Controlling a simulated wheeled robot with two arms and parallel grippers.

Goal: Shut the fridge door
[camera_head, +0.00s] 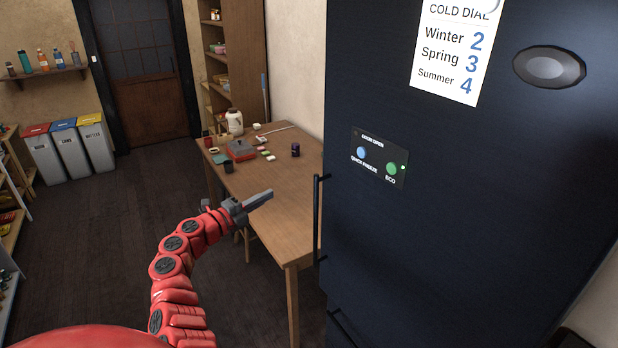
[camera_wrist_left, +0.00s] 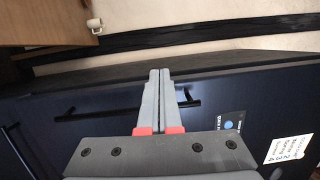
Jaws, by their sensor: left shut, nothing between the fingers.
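The dark blue fridge door (camera_head: 430,240) fills the right of the head view, with a black upright handle (camera_head: 318,220) at its left edge. Its front looks flat; I cannot tell for sure whether it stands ajar. My left gripper (camera_head: 270,194) is shut and empty, to the left of the handle and apparently apart from it. In the left wrist view the closed fingers (camera_wrist_left: 159,75) extend across the view of the dark blue front (camera_wrist_left: 60,130), with the handle (camera_wrist_left: 190,103) partly hidden behind them. My right gripper is not in view.
A wooden table (camera_head: 285,215) with a red box (camera_head: 240,150) and small items stands beside the fridge, behind my left gripper. A control panel (camera_head: 380,158) and a white label (camera_head: 455,50) are on the fridge. Bins (camera_head: 70,145) stand far left; the dark floor between is clear.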

